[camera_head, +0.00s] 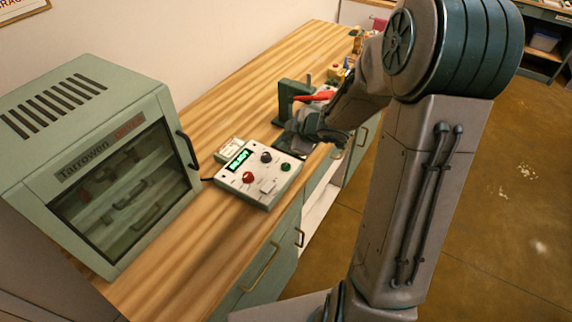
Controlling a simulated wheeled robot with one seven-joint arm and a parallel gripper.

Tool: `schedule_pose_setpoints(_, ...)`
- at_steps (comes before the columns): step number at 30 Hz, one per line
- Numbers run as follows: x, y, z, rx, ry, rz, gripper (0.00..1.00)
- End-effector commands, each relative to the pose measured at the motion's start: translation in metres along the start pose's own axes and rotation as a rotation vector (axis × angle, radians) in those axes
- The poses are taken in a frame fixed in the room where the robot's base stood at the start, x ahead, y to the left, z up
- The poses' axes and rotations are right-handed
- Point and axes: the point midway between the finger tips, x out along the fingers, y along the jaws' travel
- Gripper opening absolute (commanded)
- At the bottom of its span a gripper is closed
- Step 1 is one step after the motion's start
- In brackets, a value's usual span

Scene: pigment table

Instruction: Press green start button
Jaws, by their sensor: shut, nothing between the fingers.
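A pale control box (258,177) sits on the wooden bench at its front edge. Its green button (286,167) is at the right of the top panel. A red button (248,178) and a dark knob (266,157) are also on the panel. A small display (237,160) glows green; its text is too small to read surely. My gripper (303,141) is shut and empty, just beyond the box on the far right side, apart from the green button. Its fingertips are small and hard to make out against dark items behind.
A green cabinet (85,95) with a dark glass door stands at left on the bench (190,245). A dark green stand (290,98) and a red item (313,97) are behind my gripper. Drawers with handles (262,268) line the bench front. Open floor lies right.

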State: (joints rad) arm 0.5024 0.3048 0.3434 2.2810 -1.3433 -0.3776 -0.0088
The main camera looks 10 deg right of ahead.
Motion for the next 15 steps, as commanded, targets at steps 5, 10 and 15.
schedule_pose_setpoints(5,0.000,0.000,0.001,0.001,-0.002,0.001,0.00)
schedule_pose_setpoints(10,0.004,-0.002,0.004,0.002,-0.003,0.002,0.00)
schedule_pose_setpoints(15,0.013,-0.009,0.012,0.004,-0.005,0.004,0.00)
